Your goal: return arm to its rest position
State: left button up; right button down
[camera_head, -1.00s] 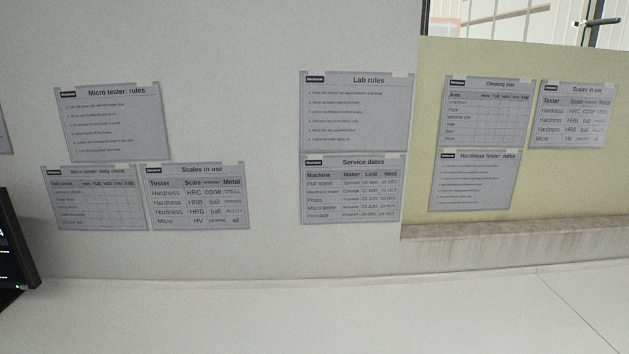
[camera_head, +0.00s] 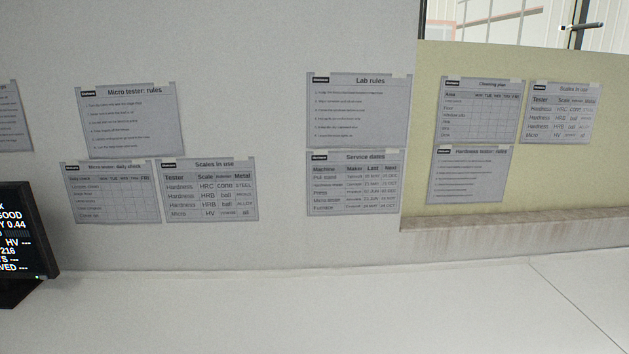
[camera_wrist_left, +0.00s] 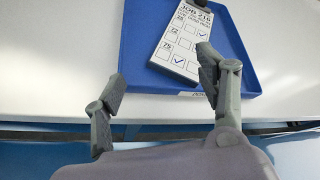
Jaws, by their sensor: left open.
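My left gripper (camera_wrist_left: 160,85) shows in the left wrist view with its two grey fingers spread wide apart. It is open and nothing is between the fingers. Beyond the fingertips lies a blue tray (camera_wrist_left: 135,45) on a white table top. A white card headed "JOB 216" (camera_wrist_left: 182,40) lies in the tray, with numbered rows and check marks in some boxes. The right finger overlaps the tray and the card's lower corner in the picture; I cannot tell the height gap. Neither arm shows in the head view, and my right gripper is not seen.
The head view shows a wall with several posters, such as "Lab rules" (camera_head: 358,110), above a white surface (camera_head: 330,315) that is clear where visible. A dark monitor (camera_head: 25,240) with text stands at the left edge. A ledge (camera_head: 515,222) runs along the right wall.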

pick_arm(q)
jog(key=n, duration=0.1)
jog(key=n+y, duration=0.1)
jog(key=n, duration=0.3)
jog(key=shift+s+a+f+g+y, duration=0.3)
jog(key=shift+a, duration=0.1)
jog(key=s+d+f+n+g, duration=0.2)
jog(key=s+d+n+g, duration=0.25)
jog(key=n, duration=0.75)
jog(key=s+d+f+n+g, duration=0.1)
jog(key=s+d+n+g, duration=0.4)
jog(key=n, duration=0.7)
notch_tip(320, 180, down, 25)
jog(key=s+a, duration=0.1)
jog(key=s, duration=0.1)
jog(key=s+a+f+g, duration=0.1)
jog(key=s+a+f, duration=0.2)
jog(key=s+f, duration=1.3)
jog(key=shift+s+a+f, duration=0.15)
jog(key=shift+s+f, duration=0.1)
jog(key=shift+f, duration=0.45)
